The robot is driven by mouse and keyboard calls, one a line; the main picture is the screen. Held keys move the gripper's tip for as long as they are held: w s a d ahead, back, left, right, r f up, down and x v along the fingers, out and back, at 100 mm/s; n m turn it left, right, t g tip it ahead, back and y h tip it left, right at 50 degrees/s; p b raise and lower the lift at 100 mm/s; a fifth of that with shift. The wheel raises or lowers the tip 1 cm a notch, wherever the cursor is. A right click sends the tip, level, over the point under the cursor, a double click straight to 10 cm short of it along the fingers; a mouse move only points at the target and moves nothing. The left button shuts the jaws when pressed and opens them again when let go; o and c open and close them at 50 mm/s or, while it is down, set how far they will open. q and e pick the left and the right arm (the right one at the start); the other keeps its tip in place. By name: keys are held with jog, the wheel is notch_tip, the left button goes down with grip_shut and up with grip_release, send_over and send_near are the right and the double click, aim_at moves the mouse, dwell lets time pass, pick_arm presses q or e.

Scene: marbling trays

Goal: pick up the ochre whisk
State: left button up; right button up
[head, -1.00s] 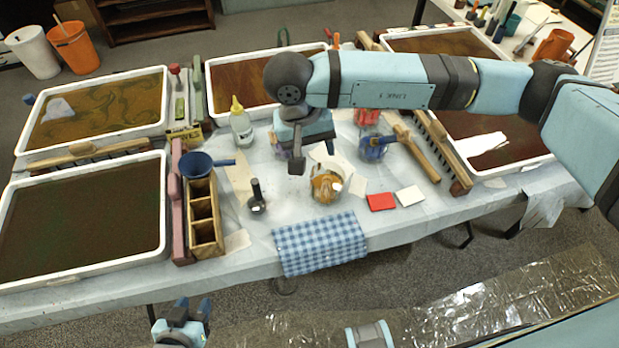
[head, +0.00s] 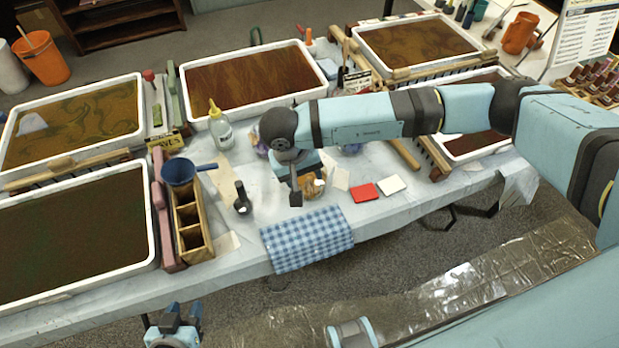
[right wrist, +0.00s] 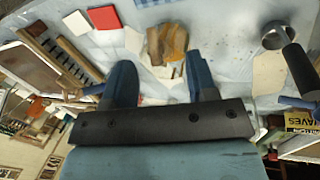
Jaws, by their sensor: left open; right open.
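An ochre-brown rounded thing (head: 309,187) stands on the pale table just behind the blue checked cloth; in the right wrist view it is a blurred ochre bundle (right wrist: 174,42). It is the only ochre small item I see, but I cannot make out clearly a whisk's handle or wires. My right gripper (head: 295,198) hangs over the table and partly hides it in the head view. In the right wrist view its blue fingers (right wrist: 160,80) are apart with the ochre thing beyond their tips, not clasped. My left gripper (head: 174,326) is open and empty, low before the table.
A red card (head: 364,193) and a white card (head: 391,184) lie to the right. A dark-handled tool (head: 242,198), a wooden divided box (head: 191,220) and a blue ladle (head: 178,172) stand left. The blue checked cloth (head: 307,239) hangs over the front edge. Large trays surround the work area.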

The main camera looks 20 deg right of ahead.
aim_at(310, 181)
jog(key=x, duration=0.2)
jog(key=shift+d+f, duration=0.15)
jog(key=shift+f, duration=0.4)
grip_shut()
jog(key=shift+r, duration=0.15)
